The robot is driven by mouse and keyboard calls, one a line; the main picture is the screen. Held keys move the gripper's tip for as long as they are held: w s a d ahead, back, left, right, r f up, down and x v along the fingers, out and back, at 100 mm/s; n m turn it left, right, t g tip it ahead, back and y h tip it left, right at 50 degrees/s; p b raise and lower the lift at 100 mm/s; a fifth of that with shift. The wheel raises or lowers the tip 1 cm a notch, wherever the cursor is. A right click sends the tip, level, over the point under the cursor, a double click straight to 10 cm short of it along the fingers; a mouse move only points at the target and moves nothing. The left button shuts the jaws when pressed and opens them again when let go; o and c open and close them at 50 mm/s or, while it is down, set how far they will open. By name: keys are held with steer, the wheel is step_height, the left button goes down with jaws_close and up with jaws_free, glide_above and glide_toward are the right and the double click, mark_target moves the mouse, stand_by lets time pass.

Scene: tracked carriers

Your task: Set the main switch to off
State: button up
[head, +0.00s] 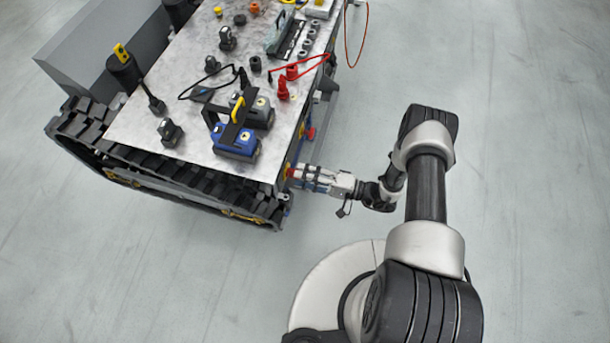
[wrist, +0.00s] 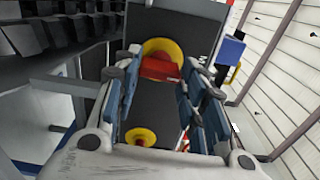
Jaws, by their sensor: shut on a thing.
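The main switch, a red knob on a round yellow plate (wrist: 163,46), sits on the dark end panel of the tracked carrier. In the wrist view the red knob (wrist: 160,68) lies between the two fingers of my gripper (wrist: 160,75), which is shut on it. In the head view my gripper (head: 298,173) reaches level to the carrier's near right side, where a bit of red and yellow shows at its tips. The gripper hides most of the switch there. I cannot read any position marks on the switch.
A second yellow round part (wrist: 140,137) shows lower on the panel. Floor right is clear.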

stand_by(0.4)
steer(key=o, duration=1.1)
steer(key=shift+c, duration=0.2)
steer(key=v, duration=1.2)
steer(key=shift+r, duration=0.1)
